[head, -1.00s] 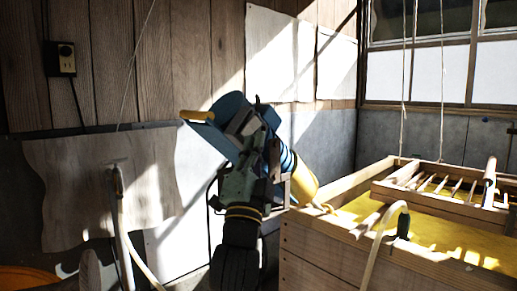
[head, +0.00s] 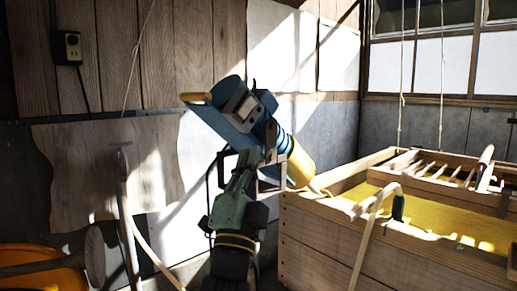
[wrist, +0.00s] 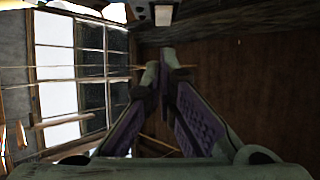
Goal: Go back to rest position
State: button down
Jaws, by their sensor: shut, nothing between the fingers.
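My gripper (head: 243,168) stands upright in the middle of the head view, in front of the lower part of a blue and yellow machine (head: 236,121). Its fingers are small and dark there, and I cannot tell whether they touch the machine. In the wrist view my gripper (wrist: 163,64) is shut, with its purple-padded fingers meeting at the tips and nothing held. That view looks up past the fingers at the dark ceiling and a window.
A wooden vat (head: 330,245) with yellow contents stands at right, with a wooden frame (head: 440,178) over it. A hose (head: 366,235) hangs over its front edge. An orange tub (head: 40,272) is at lower left. Thin cords (head: 441,95) hang at right.

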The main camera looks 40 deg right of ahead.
jog(key=shift+s+a+f, duration=0.15)
jog(key=shift+a+f, duration=0.3)
jog(key=shift+f, duration=0.1)
